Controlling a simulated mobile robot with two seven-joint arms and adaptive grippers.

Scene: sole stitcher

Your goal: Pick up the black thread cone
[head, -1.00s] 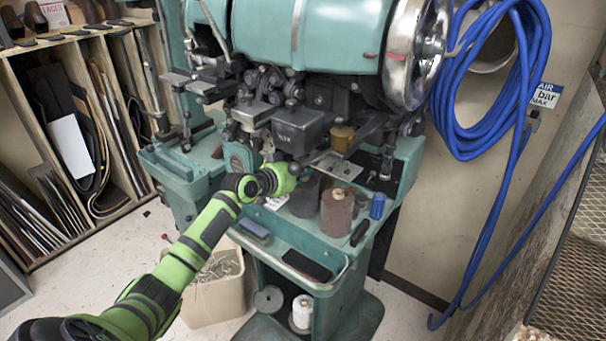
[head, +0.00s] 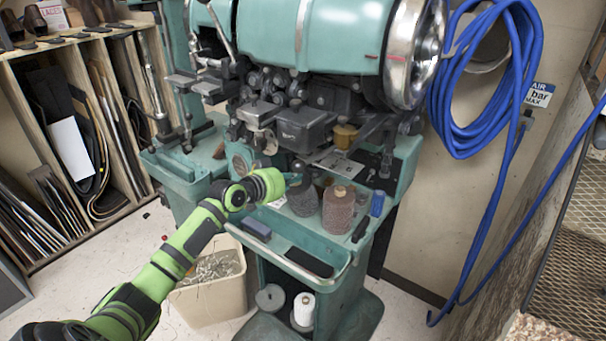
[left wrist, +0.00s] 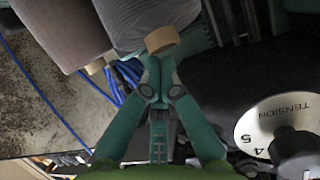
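The black thread cone (head: 303,200) stands upright on the green machine's shelf, left of a brown thread cone (head: 340,212). My left gripper (head: 294,180) is at the black cone's upper left in the head view. In the left wrist view its two teal fingers (left wrist: 158,68) converge and their tips are close together, with nothing visible between them. The dark grey cone (left wrist: 135,15) with a tan tube end lies just beyond the fingertips there; I cannot tell whether they touch. The brown cone (left wrist: 58,30) shows at the upper left. My right gripper is not in view.
The stitching machine (head: 310,35) overhangs the shelf closely. A blue spool (head: 377,203) stands right of the cones. A tension dial (left wrist: 262,122) is close to the right finger. White thread (head: 303,309) sits on the lower shelf, and a bin (head: 212,290) stands on the floor.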

